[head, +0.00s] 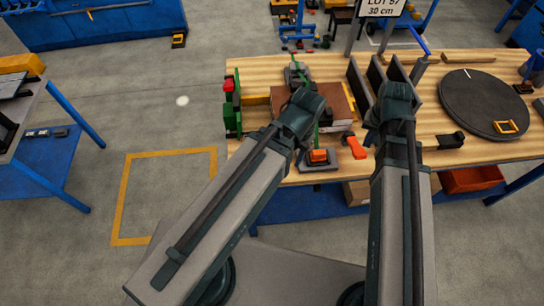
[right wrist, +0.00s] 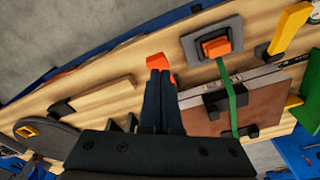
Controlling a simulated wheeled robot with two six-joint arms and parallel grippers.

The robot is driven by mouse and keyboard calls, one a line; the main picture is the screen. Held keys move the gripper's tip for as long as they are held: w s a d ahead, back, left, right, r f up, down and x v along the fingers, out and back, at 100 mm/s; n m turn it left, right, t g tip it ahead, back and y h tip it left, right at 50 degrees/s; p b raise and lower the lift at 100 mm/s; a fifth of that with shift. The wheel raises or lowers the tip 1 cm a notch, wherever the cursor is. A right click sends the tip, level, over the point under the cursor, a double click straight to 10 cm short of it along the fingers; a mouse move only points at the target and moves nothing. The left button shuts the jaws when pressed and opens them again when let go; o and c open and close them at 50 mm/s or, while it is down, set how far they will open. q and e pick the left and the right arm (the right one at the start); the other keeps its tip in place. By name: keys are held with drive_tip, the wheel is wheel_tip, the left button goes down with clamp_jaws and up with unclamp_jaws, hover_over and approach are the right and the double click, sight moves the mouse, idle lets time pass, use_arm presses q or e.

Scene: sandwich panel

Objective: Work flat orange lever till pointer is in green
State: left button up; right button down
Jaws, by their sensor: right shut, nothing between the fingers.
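A flat orange lever (right wrist: 215,47) sits on a grey base plate (right wrist: 232,40), and a green strap (right wrist: 232,98) runs from it over a brown panel (right wrist: 258,98). In the head view the orange lever (head: 318,155) is at the bench's near edge, beside my left arm. My right gripper (right wrist: 159,74) is shut and empty, to the left of the lever in the right wrist view, with its tips over a separate orange piece (right wrist: 157,62). My left gripper (head: 302,103) is above the panel; its fingers are hidden. I cannot make out a pointer or green zone.
A round dark turntable (head: 485,100) with a yellow square frame on it fills the right of the bench. Dark upright plates (head: 358,82) stand behind the right gripper. A green and red fixture (head: 231,105) is at the left end. An orange-red bin (head: 470,180) is under the bench.

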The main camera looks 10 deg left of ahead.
drive_tip(key=w+f+b, duration=0.3)
drive_tip(key=shift+w+d+f, duration=0.25)
drive_tip(key=shift+w+f, duration=0.1)
drive_tip(key=shift+w, duration=0.05)
drive_tip(key=shift+r, duration=0.1)
drive_tip(key=shift+s, duration=0.1)
